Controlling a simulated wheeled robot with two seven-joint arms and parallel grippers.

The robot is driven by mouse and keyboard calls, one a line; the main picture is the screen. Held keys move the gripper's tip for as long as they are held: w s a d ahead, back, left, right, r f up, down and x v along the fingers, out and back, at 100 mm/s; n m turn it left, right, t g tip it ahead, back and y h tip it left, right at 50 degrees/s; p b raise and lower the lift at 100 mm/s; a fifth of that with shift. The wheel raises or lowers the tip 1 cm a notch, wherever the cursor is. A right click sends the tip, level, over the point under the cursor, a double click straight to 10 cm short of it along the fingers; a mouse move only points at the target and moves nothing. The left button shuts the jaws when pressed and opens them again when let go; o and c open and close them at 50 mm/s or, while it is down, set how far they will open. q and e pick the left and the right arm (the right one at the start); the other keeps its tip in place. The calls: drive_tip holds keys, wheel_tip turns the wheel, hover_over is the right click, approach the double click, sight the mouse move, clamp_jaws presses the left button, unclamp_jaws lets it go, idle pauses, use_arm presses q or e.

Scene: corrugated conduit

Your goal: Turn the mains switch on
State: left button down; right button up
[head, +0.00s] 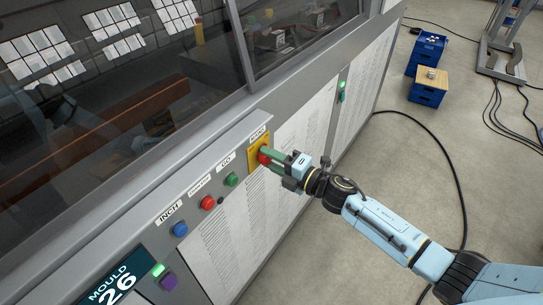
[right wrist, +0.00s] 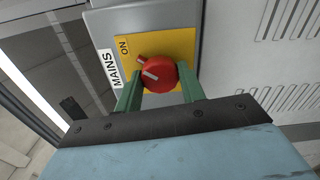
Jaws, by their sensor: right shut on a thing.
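The red mains switch knob (right wrist: 158,76) sits on a yellow plate (right wrist: 174,44) marked ON, beside a white MAINS label (right wrist: 107,66) in the right wrist view. A raised red end of the knob points to the upper left, toward the ON lettering. In the head view the plate (head: 256,140) is at the top end of the control strip and the knob is mostly hidden. My right gripper (head: 268,156) is shut on the knob, with its green fingers on either side of it in the right wrist view (right wrist: 160,88). My left gripper is not in view.
Along the strip are a green GO button (head: 231,180), a red button (head: 207,202), a blue INCH button (head: 180,229) and a MOULD 26 display (head: 112,287). A glazed window lies above. Blue boxes (head: 428,92) and cables lie on the open floor at right.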

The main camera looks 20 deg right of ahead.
drive_tip(key=shift+m, duration=0.6)
drive_tip(key=shift+p, duration=0.3)
drive_tip(key=o, duration=1)
drive_tip(key=shift+c, duration=0.2)
drive_tip(key=b+v, duration=0.1)
drive_tip(key=v, duration=1.2)
drive_tip(key=shift+b, duration=0.3)
drive_tip(key=shift+s+d, duration=0.1)
